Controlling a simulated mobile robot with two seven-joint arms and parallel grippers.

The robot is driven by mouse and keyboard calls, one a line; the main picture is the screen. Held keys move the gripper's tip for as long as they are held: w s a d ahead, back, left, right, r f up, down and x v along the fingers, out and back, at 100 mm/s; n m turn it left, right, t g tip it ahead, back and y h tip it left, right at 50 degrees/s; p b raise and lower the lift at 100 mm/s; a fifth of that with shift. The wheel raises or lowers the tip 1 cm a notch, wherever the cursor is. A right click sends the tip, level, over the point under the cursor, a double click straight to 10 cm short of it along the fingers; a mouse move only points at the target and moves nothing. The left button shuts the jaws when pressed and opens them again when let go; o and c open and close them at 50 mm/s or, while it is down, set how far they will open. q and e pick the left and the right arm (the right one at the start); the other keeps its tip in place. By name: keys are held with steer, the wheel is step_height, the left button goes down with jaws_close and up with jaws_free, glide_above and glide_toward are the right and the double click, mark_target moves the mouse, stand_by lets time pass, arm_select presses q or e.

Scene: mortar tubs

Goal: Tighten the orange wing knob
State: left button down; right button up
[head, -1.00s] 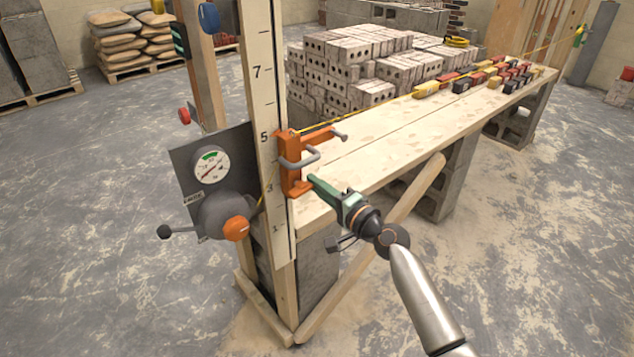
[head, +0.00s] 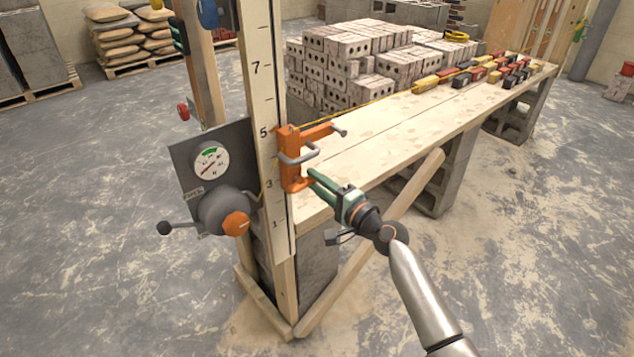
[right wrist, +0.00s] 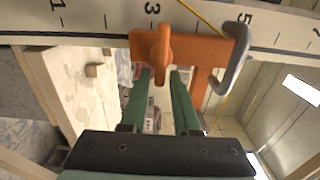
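An orange bracket (head: 291,160) with a grey bent handle is fixed on the numbered upright board. In the right wrist view, an orange wing knob (right wrist: 163,52) stands out from the bracket's plate near the number 3. My right gripper (head: 314,178) is at the lower end of the bracket. In the right wrist view its two green fingers (right wrist: 161,74) are apart, with the knob's near end in line with the gap between them. I see no clear contact. Nothing else is between the fingers. My left gripper is out of view.
A grey plate with a round gauge (head: 211,161) and a drum with another orange knob (head: 236,223) sits left of the board (head: 265,110). A yellow line (head: 350,112) runs from the bracket along the plank table (head: 400,140). A slanted wooden brace (head: 370,245) stands below my right gripper.

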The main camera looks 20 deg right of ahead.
steer(key=shift+o, duration=1.1)
steer(key=shift+s, duration=0.1)
steer(key=v, duration=1.2)
steer(key=shift+s, duration=0.15)
steer(key=shift+d, duration=0.1)
